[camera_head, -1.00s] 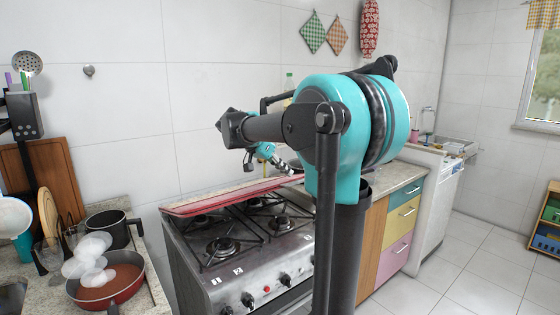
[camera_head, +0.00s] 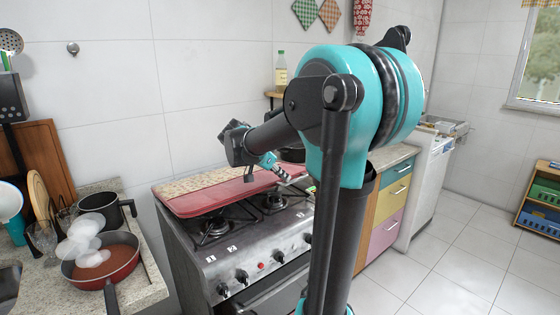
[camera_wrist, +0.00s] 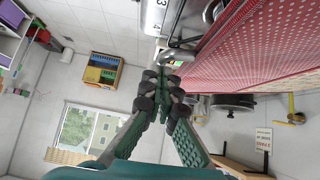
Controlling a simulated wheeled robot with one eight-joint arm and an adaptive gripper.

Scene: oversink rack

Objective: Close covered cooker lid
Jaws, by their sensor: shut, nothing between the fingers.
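The cooker lid (camera_head: 225,192) is a wide red panel with a speckled pale strip along its back, slanting over the rear of the cooker (camera_head: 255,250). It is partly lowered: front burners still show below its front edge. In the wrist view the lid (camera_wrist: 265,45) is a red dotted surface filling the upper right. My gripper (camera_head: 283,174) is by the lid's right end in the head view. In the wrist view my gripper (camera_wrist: 168,82) is shut and empty, its tips just left of the lid. I cannot tell whether they touch it.
A red pan (camera_head: 103,262) and a dark pot (camera_head: 108,208) stand on the left counter. Colored drawers (camera_head: 390,205) are right of the cooker, behind my arm. Cooker knobs (camera_head: 242,277) line the front. The tiled floor (camera_head: 450,255) is clear at right.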

